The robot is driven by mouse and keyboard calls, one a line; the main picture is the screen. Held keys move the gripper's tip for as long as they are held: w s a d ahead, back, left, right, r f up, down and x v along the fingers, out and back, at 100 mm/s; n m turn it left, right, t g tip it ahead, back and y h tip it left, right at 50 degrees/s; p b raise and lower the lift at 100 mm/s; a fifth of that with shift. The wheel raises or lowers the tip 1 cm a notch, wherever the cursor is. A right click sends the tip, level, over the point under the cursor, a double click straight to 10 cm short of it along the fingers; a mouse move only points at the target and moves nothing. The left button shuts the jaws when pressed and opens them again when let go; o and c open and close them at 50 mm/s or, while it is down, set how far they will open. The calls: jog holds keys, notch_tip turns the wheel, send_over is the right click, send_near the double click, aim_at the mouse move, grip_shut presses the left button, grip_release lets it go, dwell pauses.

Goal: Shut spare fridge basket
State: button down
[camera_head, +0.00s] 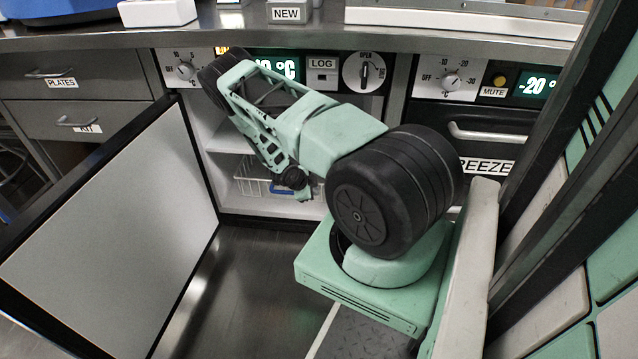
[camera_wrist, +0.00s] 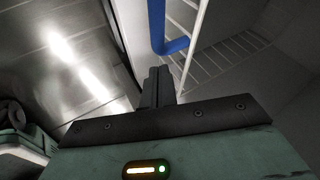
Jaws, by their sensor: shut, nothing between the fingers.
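The spare fridge basket is a white wire basket (camera_head: 252,180) low inside the open fridge, partly hidden behind my arm. Its blue handle (camera_head: 279,188) is at the front, near the end of my arm. In the wrist view the wire basket (camera_wrist: 226,55) fills the upper right, with the blue handle (camera_wrist: 158,28) at its near side. My gripper (camera_wrist: 160,72) is shut and empty, its fingers together just below the handle's lower end in the picture. I cannot tell whether they touch the handle or basket.
The fridge door (camera_head: 120,225) stands wide open at the left. A white shelf (camera_head: 228,137) is above the basket. The freezer front (camera_head: 484,138) is to the right, and the counter (camera_head: 300,36) runs overhead. Dark floor (camera_head: 240,290) between door and my base is clear.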

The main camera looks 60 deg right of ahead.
jog(key=p+v, duration=0.3)
jog(key=v, duration=0.7)
